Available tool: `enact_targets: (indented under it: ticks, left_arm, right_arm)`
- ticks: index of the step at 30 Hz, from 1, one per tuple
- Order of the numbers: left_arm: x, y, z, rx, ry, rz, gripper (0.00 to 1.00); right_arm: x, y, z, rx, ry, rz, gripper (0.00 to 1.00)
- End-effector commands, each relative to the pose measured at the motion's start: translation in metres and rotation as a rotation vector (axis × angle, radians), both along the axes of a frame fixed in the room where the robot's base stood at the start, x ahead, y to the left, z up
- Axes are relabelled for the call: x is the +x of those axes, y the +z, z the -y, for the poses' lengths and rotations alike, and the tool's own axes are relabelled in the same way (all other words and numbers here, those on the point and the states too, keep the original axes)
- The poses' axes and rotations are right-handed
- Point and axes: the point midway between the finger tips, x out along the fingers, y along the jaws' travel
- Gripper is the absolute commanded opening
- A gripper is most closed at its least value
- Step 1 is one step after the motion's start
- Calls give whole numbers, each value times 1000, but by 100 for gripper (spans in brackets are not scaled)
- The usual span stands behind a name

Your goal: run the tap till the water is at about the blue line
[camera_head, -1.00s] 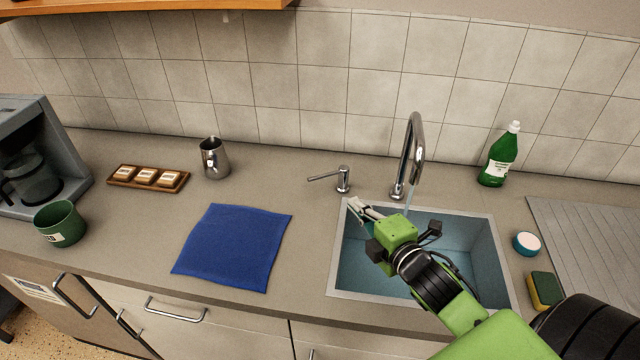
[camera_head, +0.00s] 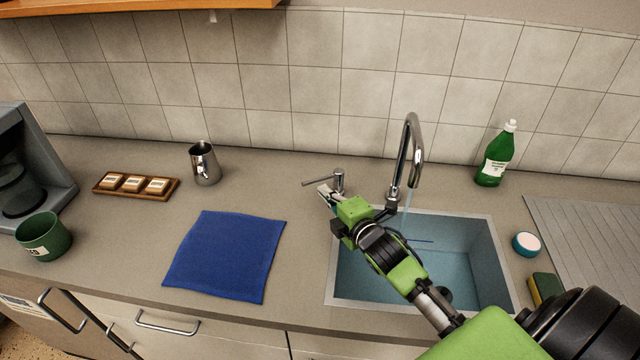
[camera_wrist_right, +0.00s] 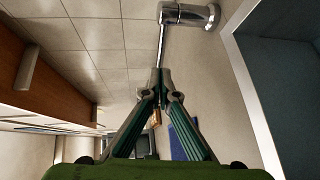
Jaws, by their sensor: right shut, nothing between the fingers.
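The chrome tap spout (camera_head: 411,140) arches over the sink, and a thin stream of water (camera_head: 407,200) falls from it. The tap's lever post (camera_head: 340,181) stands left of the spout, its thin handle pointing left. The sink (camera_head: 482,300) looks blue-teal inside; a short dark blue line (camera_head: 420,240) shows on its back part. I cannot tell the water level against it. My right gripper (camera_head: 323,190) is shut and empty, its tips close to the lever handle. In the wrist view the shut fingertips (camera_wrist_right: 160,76) are by the handle (camera_wrist_right: 162,45); contact is unclear. My left gripper is not in view.
A blue cloth (camera_head: 225,255), steel jug (camera_head: 205,163) and wooden tray (camera_head: 135,186) lie left of the sink. A green bottle (camera_head: 495,157), round white-topped pot (camera_head: 526,243) and sponge (camera_head: 545,287) are on the right. My right arm crosses the sink.

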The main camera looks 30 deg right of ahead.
Motion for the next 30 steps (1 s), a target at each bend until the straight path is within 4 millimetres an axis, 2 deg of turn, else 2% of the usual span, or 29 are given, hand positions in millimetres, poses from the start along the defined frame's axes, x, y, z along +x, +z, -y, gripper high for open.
enact_targets:
  ticks: [3,9,23,30]
  left_arm:
    - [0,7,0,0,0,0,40]
    - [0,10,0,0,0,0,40]
    - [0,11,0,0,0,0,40]
    - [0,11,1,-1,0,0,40]
  right_arm:
    - [17,-1,1,1,-1,0,0]
    - [32,-6,2,1,0,-1,0]
    - [36,-7,1,0,1,0,0]
    - [57,-7,-3,-3,0,1,0]
